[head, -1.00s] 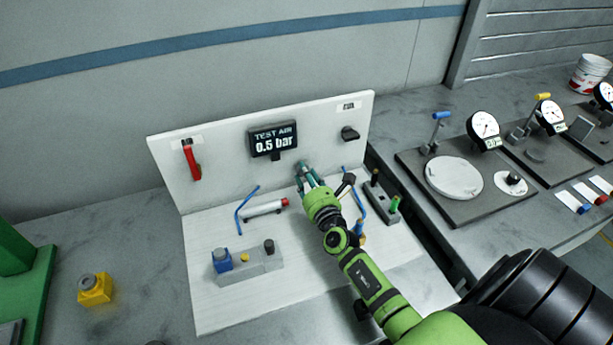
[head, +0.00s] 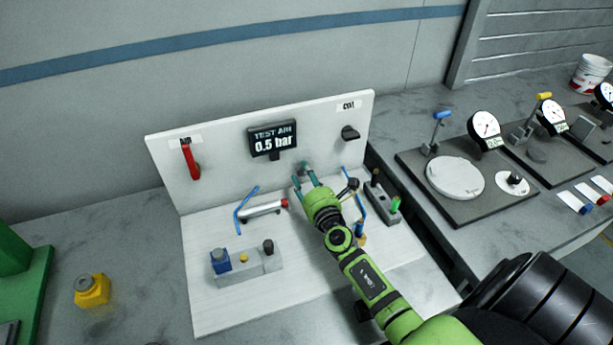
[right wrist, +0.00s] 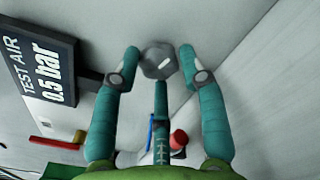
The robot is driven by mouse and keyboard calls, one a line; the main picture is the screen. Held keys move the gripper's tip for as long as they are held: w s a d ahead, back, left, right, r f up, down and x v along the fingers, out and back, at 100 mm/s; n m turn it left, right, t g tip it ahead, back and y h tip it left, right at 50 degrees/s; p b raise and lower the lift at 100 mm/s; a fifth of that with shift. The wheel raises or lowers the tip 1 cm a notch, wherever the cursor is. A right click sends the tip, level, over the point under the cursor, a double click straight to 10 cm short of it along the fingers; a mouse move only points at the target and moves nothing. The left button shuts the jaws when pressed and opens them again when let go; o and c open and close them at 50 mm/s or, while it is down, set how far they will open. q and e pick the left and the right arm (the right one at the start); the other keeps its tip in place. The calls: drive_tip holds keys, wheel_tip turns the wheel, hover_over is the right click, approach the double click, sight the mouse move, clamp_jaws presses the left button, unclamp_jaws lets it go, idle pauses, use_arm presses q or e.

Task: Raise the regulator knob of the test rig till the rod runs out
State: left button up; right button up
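The regulator knob, grey and faceted with a pale mark, sits on the upright white panel of the test rig (head: 225,165); it shows in the head view (head: 306,167) and right wrist view (right wrist: 158,62). My right gripper (head: 303,179) has its teal fingers apart, one on either side of the knob, with gaps visible in the right wrist view (right wrist: 159,51). The display (head: 273,141) reads "TEST AIR 0.5 bar". A silver cylinder (head: 262,209) with a red end (head: 285,203) lies on the rig's base; no extended rod is discernible. My left gripper is out of view.
A red lever (head: 191,159) hangs on the panel's left; a black knob (head: 350,133) is at its right. Gauge stands (head: 485,130) occupy the bench at right.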

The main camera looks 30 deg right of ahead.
drive_tip(key=v, duration=1.2)
drive_tip(key=shift+a, duration=0.1)
drive_tip(key=shift+w+r, duration=0.1)
idle(1.7)
